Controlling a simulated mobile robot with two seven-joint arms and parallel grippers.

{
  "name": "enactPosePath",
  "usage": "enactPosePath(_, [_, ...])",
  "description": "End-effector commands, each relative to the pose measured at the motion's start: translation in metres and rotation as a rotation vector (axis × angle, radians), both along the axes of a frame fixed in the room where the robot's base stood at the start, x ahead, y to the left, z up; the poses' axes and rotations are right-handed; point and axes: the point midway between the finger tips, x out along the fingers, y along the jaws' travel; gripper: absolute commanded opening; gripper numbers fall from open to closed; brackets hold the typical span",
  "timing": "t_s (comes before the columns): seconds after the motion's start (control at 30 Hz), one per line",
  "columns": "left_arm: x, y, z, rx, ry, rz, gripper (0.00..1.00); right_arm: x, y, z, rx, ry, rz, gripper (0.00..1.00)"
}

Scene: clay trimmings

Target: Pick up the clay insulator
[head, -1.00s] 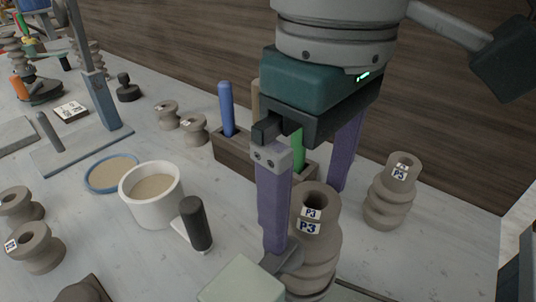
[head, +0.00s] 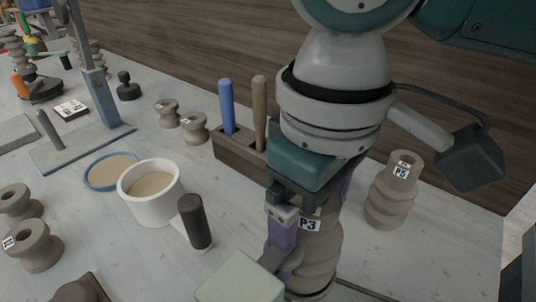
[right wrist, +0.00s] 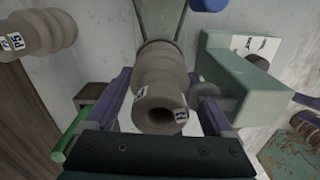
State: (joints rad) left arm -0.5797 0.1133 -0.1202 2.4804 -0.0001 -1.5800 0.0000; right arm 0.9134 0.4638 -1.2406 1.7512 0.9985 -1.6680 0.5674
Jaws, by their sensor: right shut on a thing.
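The clay insulator (head: 322,252) is a grey-brown ribbed piece with P3 labels, at the lower middle of the head view. It is partly hidden behind my right gripper (head: 308,255). In the right wrist view the insulator (right wrist: 162,72) shows its open round end towards the camera. The purple fingers of my right gripper (right wrist: 165,88) stand on both sides of it, shut on it. I cannot tell whether its base is clear of the table. My left gripper is in neither view.
A second ribbed insulator labelled P5 (head: 391,190) stands to the right. A pale green block (head: 240,281) is close in front-left. A wooden tool holder (head: 236,158), a white tub (head: 150,194) and a black-handled tool (head: 196,222) stand left. Open table lies at far right.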

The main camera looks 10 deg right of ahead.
Motion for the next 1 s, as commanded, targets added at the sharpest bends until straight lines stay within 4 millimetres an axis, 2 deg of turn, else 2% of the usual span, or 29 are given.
enactPosePath(0.07, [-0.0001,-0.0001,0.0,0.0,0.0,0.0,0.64,0.0002,0.0,0.0003,0.001,-0.001,0.0,0.55])
enactPosePath(0.57, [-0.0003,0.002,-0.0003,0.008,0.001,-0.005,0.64,0.0002,0.0,0.0006,0.001,-0.001,0.0,0.0])
enactPosePath(1.0, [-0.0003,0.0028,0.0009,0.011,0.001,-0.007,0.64,0.0011,0.0005,0.0055,0.002,-0.003,0.0,0.0])
